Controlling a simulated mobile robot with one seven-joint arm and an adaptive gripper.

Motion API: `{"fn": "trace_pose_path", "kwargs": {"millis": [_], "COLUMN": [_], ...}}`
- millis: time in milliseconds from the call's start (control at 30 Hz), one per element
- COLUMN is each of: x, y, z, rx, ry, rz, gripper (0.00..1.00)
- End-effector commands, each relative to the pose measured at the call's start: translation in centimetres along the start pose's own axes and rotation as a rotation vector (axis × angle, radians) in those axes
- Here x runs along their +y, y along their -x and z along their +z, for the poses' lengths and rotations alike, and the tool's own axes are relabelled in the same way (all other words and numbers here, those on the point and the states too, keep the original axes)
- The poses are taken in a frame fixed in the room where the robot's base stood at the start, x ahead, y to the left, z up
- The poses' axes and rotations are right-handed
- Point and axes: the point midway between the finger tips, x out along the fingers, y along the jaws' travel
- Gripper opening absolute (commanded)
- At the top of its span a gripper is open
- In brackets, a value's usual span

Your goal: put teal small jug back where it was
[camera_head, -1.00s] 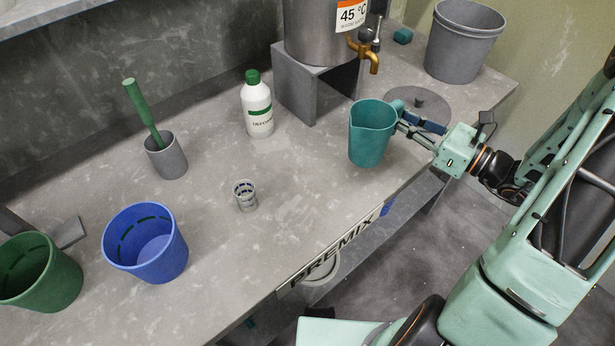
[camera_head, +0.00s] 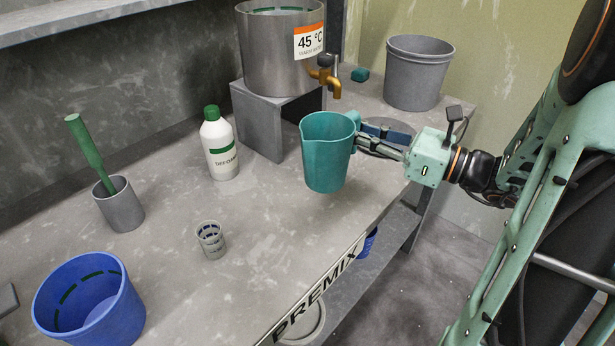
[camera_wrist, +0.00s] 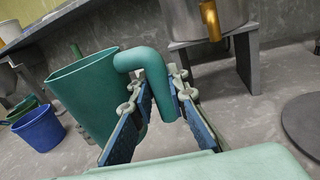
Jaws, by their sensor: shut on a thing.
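The teal small jug (camera_head: 326,156) is upright near the middle of the head view, with its handle to the right. My gripper (camera_head: 362,142) is at the jug's right side, shut on the handle. In the wrist view the jug (camera_wrist: 84,92) is at the left, and its curved handle (camera_wrist: 150,62) passes between the blue-padded fingers of my gripper (camera_wrist: 152,105). The jug is over the worktop; whether its base touches the surface I cannot tell. Its inside is mostly hidden.
A steel hot-water urn (camera_head: 280,55) with a brass tap (camera_head: 324,74) stands on a grey stand behind the jug. A white bottle (camera_head: 220,148), a small cup (camera_head: 211,240) and a blue pail (camera_head: 92,305) are leftward. A grey pail (camera_head: 417,75) stands at back right. A round disc (camera_head: 385,140) lies behind my gripper.

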Motion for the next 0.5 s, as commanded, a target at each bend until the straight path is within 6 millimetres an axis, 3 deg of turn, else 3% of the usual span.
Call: {"fn": "trace_pose_path", "kwargs": {"millis": [100,200,333,500], "x": [0.7,0.8,1.0,1.1], "y": [-3.0,-4.6,-6.1,-7.0], "z": [-1.7,-3.9,-5.7,-6.6], "rx": [0.000,0.000,0.000,-0.001], "ry": [-0.002,-0.005,-0.003,0.000], "rz": [0.005,0.002,0.001,0.000], "gripper": [0.00,0.00,0.00,0.00]}}
